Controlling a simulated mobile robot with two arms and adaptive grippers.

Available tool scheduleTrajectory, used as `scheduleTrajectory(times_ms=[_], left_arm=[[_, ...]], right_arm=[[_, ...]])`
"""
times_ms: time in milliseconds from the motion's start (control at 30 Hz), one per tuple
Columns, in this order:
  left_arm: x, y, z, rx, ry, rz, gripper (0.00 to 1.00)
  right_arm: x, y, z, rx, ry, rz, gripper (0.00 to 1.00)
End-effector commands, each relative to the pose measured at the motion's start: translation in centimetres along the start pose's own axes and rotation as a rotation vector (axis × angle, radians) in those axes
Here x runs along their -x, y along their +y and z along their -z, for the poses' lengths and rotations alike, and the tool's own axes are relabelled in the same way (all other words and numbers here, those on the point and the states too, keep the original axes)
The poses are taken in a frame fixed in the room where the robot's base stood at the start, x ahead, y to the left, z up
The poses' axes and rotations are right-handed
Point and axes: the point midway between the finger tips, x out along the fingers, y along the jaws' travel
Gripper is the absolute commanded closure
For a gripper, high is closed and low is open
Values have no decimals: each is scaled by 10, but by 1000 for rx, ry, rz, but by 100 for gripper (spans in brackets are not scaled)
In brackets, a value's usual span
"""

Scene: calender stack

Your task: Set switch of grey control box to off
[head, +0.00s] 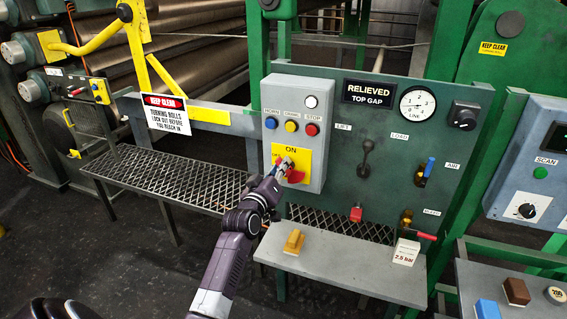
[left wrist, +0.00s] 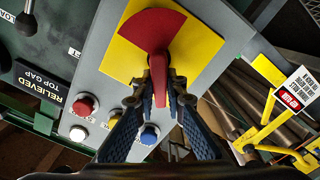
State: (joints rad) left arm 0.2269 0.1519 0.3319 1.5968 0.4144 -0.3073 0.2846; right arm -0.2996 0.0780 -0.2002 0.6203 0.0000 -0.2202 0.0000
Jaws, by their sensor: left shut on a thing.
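The grey control box (head: 320,98) is mounted on the green panel in the head view. Its yellow plate (head: 305,152) reads ON at the top, with a partly covered label at its left. The red rotary switch (head: 296,176) sits on this plate, mostly hidden by my gripper. My left gripper (head: 284,165) reaches it from below. In the left wrist view, the fingers of my left gripper (left wrist: 160,82) are closed on both sides of the red switch handle (left wrist: 158,66). The exact switch setting cannot be told. My right gripper is not in view.
Blue, yellow and red buttons (head: 291,126) and a white lamp (head: 312,102) sit just above the switch. A black lever (head: 366,158) stands to the right. A shelf (head: 345,262) with a yellow block (head: 294,241) lies below. A warning sign (head: 166,114) hangs left.

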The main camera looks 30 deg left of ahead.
Motion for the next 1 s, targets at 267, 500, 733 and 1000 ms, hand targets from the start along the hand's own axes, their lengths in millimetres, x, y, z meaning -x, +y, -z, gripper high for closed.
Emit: scheduleTrajectory(times_ms=[267,500,733,1000], left_arm=[[0,-6,0,267,0,0,100],[0,-12,-3,495,0,1,100],[0,-17,-6,696,1,1,100],[0,-20,-10,868,0,1,100]], right_arm=[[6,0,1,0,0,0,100],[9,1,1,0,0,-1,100],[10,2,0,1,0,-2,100],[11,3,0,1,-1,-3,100]])
